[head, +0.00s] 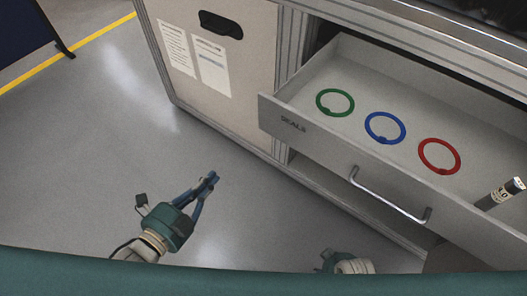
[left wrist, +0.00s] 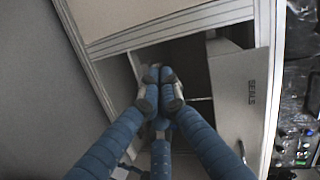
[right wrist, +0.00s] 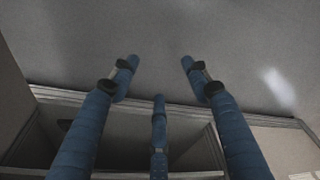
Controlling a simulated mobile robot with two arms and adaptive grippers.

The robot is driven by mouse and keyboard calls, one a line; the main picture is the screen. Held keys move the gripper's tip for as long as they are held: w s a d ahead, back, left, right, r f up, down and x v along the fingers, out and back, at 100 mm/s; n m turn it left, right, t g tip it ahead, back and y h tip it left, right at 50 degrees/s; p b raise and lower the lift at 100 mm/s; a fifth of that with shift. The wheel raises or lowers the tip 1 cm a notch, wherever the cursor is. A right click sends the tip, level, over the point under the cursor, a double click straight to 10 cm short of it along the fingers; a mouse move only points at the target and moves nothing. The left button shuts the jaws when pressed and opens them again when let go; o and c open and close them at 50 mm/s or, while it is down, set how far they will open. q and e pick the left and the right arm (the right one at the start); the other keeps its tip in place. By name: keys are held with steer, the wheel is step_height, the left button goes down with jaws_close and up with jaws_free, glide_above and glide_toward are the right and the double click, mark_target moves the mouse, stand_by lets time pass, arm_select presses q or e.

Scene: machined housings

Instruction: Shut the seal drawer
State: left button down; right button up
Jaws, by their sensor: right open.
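The seal drawer (head: 300,125) stands pulled out of the cabinet, its grey front marked SEALS. It has a bar handle (head: 388,200). Inside lie a green ring (head: 335,92), a blue ring (head: 371,133) and a red ring (head: 425,160). My left gripper (head: 211,178) is left of the drawer, over the floor, apart from it. In the left wrist view, its fingertips (left wrist: 161,88) are together and empty, and the drawer front (left wrist: 232,115) shows at right. My right gripper (right wrist: 159,66) is open and empty; in the head view only its wrist part shows at the bottom.
A dark cylinder with a pale label (head: 500,194) is at the drawer's right end. The cabinet (head: 255,60) has a panel with two papers and a dark slot. Grey floor (head: 110,150) is clear at left, with a yellow line (head: 70,55). Open space shows under the drawer.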

arm_select(q)
steer(key=s+d+r+m+t+h+b, duration=0.1)
steer(key=s+d+r+m+h+b, duration=0.25)
steer(key=d+r, duration=0.45)
glide_toward(272, 124)
steer(key=shift+m, duration=0.45)
steer(key=x, duration=0.5)
steer(key=shift+w+d, duration=0.15)
steer(key=shift+w, duration=0.15)
steer(key=shift+w+d+f, duration=0.1)
steer(key=shift+w+d, duration=0.1)
steer(key=shift+w, duration=0.15)
steer(key=shift+w+d, duration=0.15)
steer(key=shift+w, duration=0.05)
arm_select(e)
steer(key=w+r, duration=0.2)
steer(key=r, duration=0.1)
steer(key=shift+w+a+t, duration=0.1)
steer(key=shift+t, duration=0.2)
arm_select(q)
steer(key=shift+w, duration=0.1)
